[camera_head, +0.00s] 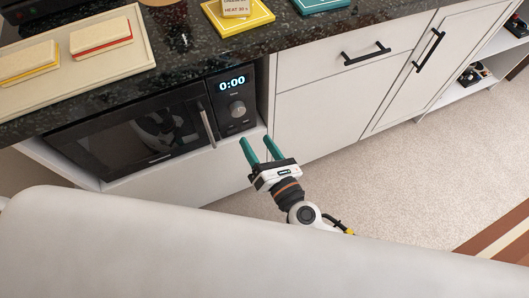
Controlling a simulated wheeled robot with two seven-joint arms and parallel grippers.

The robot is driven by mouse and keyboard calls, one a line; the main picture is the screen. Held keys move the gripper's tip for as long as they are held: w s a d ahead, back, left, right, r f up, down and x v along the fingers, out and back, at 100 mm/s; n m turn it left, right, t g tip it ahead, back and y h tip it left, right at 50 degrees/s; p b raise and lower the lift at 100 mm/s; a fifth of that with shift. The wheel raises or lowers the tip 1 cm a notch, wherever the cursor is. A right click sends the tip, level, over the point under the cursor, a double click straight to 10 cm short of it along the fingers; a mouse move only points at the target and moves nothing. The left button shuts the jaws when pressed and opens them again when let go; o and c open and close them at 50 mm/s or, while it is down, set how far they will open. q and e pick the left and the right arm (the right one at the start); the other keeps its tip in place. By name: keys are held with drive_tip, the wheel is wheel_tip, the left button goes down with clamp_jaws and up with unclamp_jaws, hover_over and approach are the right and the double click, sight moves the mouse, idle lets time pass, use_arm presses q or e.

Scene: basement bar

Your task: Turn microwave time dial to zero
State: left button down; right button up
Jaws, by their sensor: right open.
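A black microwave (140,135) sits in an open niche under the dark counter. Its door is shut, with a vertical silver handle (208,125). The time dial (237,108) is a round knob on the panel right of the handle. The display (232,83) above it reads 0:00. My right gripper (259,151) has two teal fingers, spread apart with nothing between them. It is below and a little right of the dial, apart from it. My left gripper is not in view.
The dark speckled counter (180,50) holds a tray (130,67) with two sandwich-like items, a yellow card (237,18) and a teal card (320,4). White cabinets (330,100) with black handles stand to the right. The carpet (420,180) is clear. A pale surface fills the foreground.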

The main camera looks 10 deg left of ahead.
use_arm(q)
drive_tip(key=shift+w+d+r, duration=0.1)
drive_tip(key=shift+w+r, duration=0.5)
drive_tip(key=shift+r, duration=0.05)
use_arm(e)
drive_tip(key=shift+v, duration=1.45)
drive_tip(key=w+d+f+m+g+h, duration=0.3)
drive_tip(key=d+f+m+h, duration=0.7)
drive_tip(key=d+f+m, duration=0.85)
drive_tip(key=s+d+f+m+g+h, duration=0.2)
drive_tip(key=s+d+f+m+g, duration=0.25)
drive_tip(key=f+m, duration=0.4)
drive_tip(key=s+d+f+m+g, duration=0.35)
drive_tip(key=s+f+m, duration=0.4)
drive_tip(key=s, duration=0.45)
use_arm(q)
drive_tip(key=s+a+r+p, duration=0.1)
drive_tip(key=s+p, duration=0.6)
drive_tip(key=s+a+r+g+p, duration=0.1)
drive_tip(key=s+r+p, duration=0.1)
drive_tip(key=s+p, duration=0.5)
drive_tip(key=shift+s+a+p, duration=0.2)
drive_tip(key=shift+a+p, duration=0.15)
drive_tip(key=shift+p, duration=0.05)
use_arm(e)
drive_tip(key=s+d+r+g, duration=0.2)
drive_tip(key=s, duration=1.2)
drive_tip(key=shift+s+d+r+y, duration=0.15)
drive_tip(key=shift+s+d+y, duration=0.15)
drive_tip(key=shift+s, duration=0.1)
